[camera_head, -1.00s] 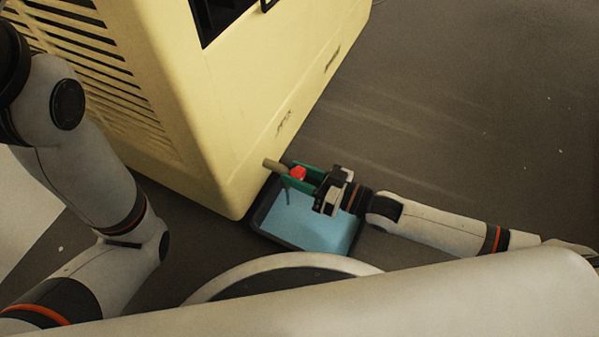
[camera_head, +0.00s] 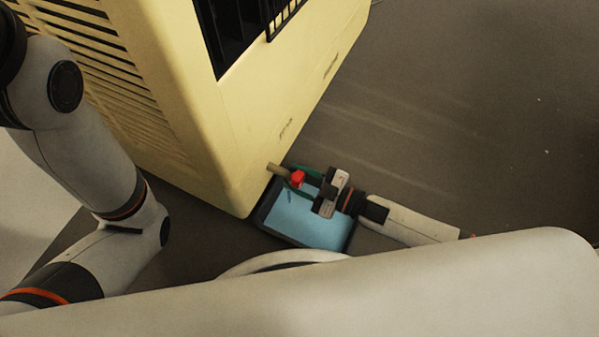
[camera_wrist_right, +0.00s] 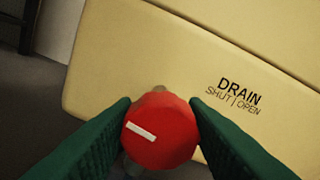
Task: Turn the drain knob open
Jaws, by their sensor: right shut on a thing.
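The red drain knob (camera_head: 297,178) sits on a short pipe (camera_head: 277,170) low on the yellow cabinet (camera_head: 262,150). My right gripper (camera_head: 300,181) has its green fingers on either side of the knob and is shut on it. In the right wrist view the red knob (camera_wrist_right: 160,131) shows a white bar mark, tilted down to the right, between the two fingers. The label "DRAIN SHUT | OPEN" (camera_wrist_right: 237,96) is on the cabinet panel beside it. My left arm comes in at the left of the head view; its gripper is out of view.
A dark-rimmed tray (camera_head: 347,238) with a light blue inside lies on the floor under the knob. The cabinet wall rises close behind the knob. The grey floor (camera_head: 460,120) at the right is clear.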

